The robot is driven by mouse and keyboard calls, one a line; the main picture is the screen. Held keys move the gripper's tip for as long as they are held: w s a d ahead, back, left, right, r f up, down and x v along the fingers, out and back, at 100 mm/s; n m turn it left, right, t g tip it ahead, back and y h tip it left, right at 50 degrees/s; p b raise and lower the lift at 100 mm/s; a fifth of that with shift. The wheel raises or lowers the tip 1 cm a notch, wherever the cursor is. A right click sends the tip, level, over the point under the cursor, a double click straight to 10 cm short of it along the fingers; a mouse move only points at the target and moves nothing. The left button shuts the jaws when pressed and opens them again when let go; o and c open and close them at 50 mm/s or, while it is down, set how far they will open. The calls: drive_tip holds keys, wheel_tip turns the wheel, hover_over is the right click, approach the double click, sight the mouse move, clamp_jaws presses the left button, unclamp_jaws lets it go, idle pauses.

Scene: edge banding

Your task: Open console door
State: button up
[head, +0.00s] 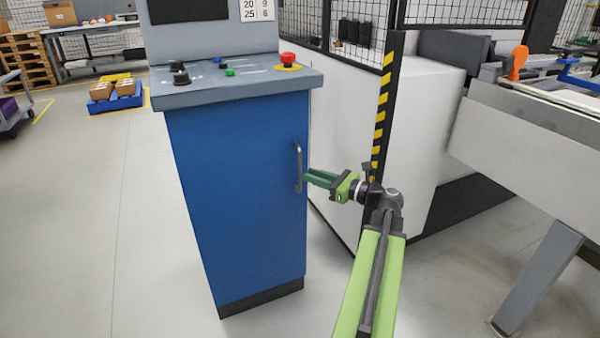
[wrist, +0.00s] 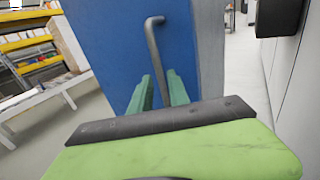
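The console (head: 235,200) is a blue cabinet with a grey control top, and its front door looks shut. A vertical grey bar handle (head: 298,166) sits near the door's right edge. My gripper (head: 307,177) reaches in from the right, its green fingertips at the handle's lower half. In the wrist view, my gripper's two fingers (wrist: 160,90) stand apart, and the handle (wrist: 155,55) runs down between them. The handle's lower end is hidden behind the gripper body. I cannot tell whether either finger touches the bar.
A red button (head: 288,59) and several knobs sit on the console top. A white machine housing (head: 345,120) with a striped post (head: 380,120) stands close on the right. A grey conveyor frame (head: 530,145) is farther right. Floor left of the console is clear.

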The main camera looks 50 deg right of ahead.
sight(300, 188)
drive_tip(key=x, duration=0.5)
clamp_jaws()
idle(1.4)
